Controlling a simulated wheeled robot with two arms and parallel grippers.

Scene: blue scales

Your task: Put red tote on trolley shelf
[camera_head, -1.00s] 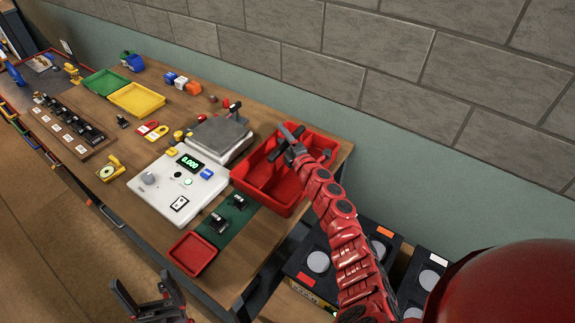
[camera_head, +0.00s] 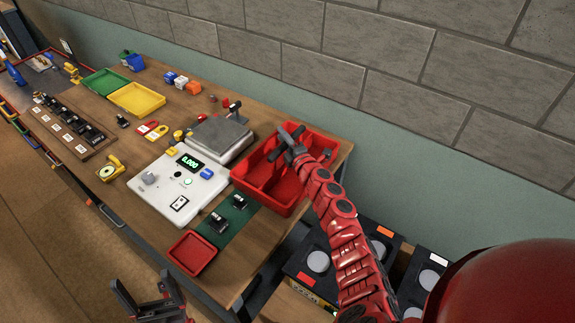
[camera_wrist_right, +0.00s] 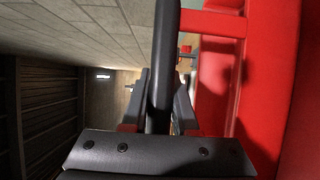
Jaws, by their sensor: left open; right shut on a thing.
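The red tote (camera_head: 287,209) is an open, divided bin on the right end of the wooden workbench, beside the scale. In the right wrist view its red wall (camera_wrist_right: 290,110) fills the right side. My right gripper (camera_head: 291,141) reaches over the tote. It is shut on the tote's dark handle bar (camera_wrist_right: 165,60), which runs between the fingers in the right wrist view. The tote appears to rest on the bench. My left gripper (camera_head: 150,298) is open and empty in front of the bench at the bottom. I cannot make out a trolley shelf in these views.
A white scale console (camera_head: 178,185) and a metal weighing plate (camera_head: 218,134) stand left of the tote. A small red tray (camera_head: 192,253) lies at the bench's front edge. Dark boxes (camera_head: 318,262) stand below the bench's right end. A brick wall runs behind.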

